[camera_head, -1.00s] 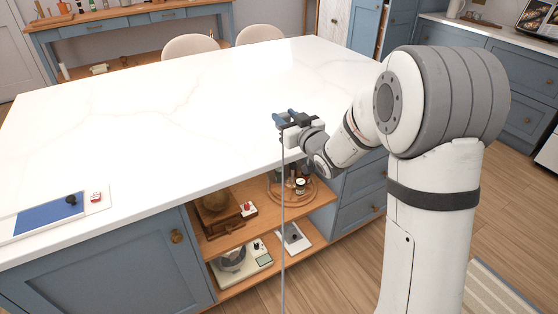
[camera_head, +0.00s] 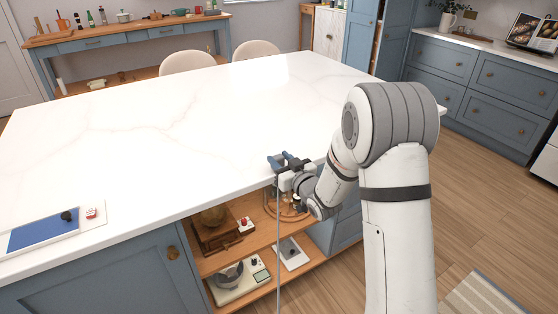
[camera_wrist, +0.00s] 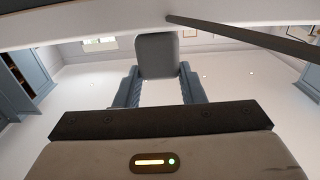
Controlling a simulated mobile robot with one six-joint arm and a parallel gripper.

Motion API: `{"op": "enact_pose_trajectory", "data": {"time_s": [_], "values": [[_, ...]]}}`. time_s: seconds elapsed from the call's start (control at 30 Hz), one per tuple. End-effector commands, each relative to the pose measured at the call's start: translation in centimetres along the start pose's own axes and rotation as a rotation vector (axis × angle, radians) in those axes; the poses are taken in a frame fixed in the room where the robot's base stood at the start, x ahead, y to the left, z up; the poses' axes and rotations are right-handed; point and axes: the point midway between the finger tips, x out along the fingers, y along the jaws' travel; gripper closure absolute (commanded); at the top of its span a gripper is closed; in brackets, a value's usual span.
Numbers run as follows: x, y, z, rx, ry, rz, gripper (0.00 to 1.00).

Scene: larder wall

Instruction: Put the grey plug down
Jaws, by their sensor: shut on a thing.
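The grey plug (camera_wrist: 157,55) shows in the wrist view as a rounded grey block between the two blue fingers of my gripper (camera_wrist: 160,82). My gripper is shut on it. In the head view my gripper (camera_head: 278,160) is over the front edge of the white worktop (camera_head: 150,130), and the plug cannot be made out there. A thin grey cable (camera_head: 277,240) hangs straight down from the gripper, past the open shelves. In the wrist view a dark rod-like length, perhaps the cable, crosses at the upper right.
Open shelves (camera_head: 235,262) below the worktop hold a wooden grinder, a scale and a round tray with jars. A blue mat or board (camera_head: 40,232) and a small red item (camera_head: 91,212) lie at the left of the worktop. Its middle is clear.

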Motion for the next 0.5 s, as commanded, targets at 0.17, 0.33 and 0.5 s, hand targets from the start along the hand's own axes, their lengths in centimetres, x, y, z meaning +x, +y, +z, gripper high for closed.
{"op": "enact_pose_trajectory", "data": {"time_s": [0.17,0.33,0.5], "values": [[0.02,-0.03,0.33,0.000,0.000,0.000,0.63],[0.02,-0.05,0.21,0.000,-0.001,-0.001,0.49],[0.03,-0.07,0.19,0.000,0.000,-0.001,0.42]]}}
